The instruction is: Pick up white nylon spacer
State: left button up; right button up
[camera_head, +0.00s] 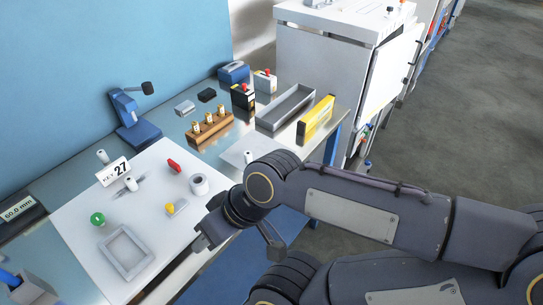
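Several small white cylinders could be the nylon spacer, and I cannot tell which it is. One (131,184) lies on the white mat by the "27" card, one (102,156) stands behind that card, and one (249,157) is on a pale sheet further right. A wider, pale hollow ring (199,185) stands on the mat. My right gripper (203,243) is low over the mat's right edge, nearer the camera than the ring and apart from it. My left gripper is not in view.
On the mat (78,220) are a grey tray (122,256), a green knob (97,219), a red piece (174,166) and a yellow-topped piece (171,208). Behind stand a wooden block (210,131), a grey bin (286,106) and a yellow box (317,120). My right arm covers the table's right front.

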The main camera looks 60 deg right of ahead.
aim_at(248, 155)
jog(key=l+z, duration=0.2)
jog(key=z, duration=1.45)
jog(key=l+u, duration=0.1)
jog(key=u, duration=1.55)
jog(key=l+u, duration=0.15)
jog(key=l, duration=0.55)
jog(key=k+l+u, duration=0.1)
jog(key=l, duration=0.6)
jog(key=k+l+u, duration=0.15)
jog(key=l, duration=0.55)
